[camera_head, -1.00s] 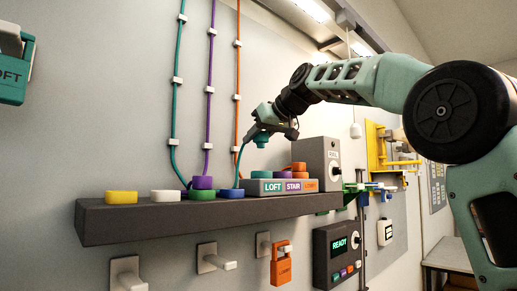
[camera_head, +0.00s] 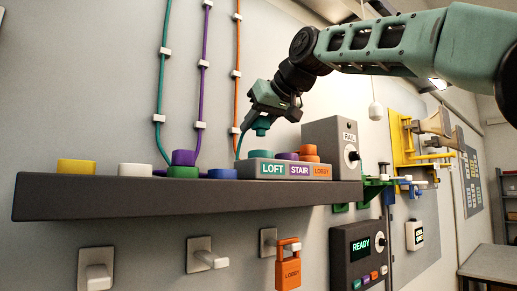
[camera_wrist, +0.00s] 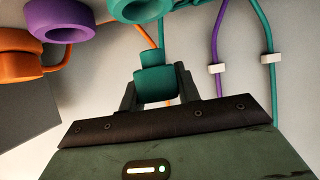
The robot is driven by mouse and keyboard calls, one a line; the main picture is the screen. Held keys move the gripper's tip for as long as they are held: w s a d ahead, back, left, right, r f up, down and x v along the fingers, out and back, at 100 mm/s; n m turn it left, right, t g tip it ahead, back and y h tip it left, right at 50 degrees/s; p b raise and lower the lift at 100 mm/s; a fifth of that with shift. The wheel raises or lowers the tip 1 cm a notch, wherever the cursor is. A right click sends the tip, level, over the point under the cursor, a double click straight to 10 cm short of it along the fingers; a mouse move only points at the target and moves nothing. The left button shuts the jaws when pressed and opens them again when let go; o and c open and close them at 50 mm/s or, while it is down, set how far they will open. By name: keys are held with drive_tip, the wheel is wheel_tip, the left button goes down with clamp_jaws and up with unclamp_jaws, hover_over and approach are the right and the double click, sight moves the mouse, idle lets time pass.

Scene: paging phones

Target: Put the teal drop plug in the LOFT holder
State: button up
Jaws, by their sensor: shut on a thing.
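The teal drop plug (camera_head: 261,128) is held in my gripper (camera_head: 264,119) in the head view, with its teal cord hanging from it. The wrist view shows the plug (camera_wrist: 153,87) between the two shut fingers (camera_wrist: 155,92). The LOFT holder (camera_head: 266,169) is the left part of the grey labelled block. Its teal ring (camera_head: 261,154) lies just below the plug, with a visible gap between them. A teal ring also shows at the top of the wrist view (camera_wrist: 128,10), beyond the plug.
STAIR (camera_head: 299,169) has a purple ring; LOBBY (camera_head: 321,170) carries stacked orange pieces (camera_head: 309,153). Yellow (camera_head: 76,166), white (camera_head: 134,169), green (camera_head: 182,172) and blue (camera_head: 222,174) pieces sit along the dark shelf (camera_head: 120,199). The RAIL box (camera_head: 332,140) stands at right.

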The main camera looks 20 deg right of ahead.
sight(264, 132)
drive_tip(key=shift+f, duration=2.1)
drive_tip(key=shift+f+b, duration=0.1)
drive_tip(key=shift+b, duration=0.2)
drive_tip(key=shift+f, duration=0.15)
drive_tip(key=o, duration=1)
drive_tip(key=shift+r, duration=0.4)
drive_tip(key=b+v, duration=0.2)
drive_tip(key=v, duration=1)
drive_tip(key=shift+f, duration=0.15)
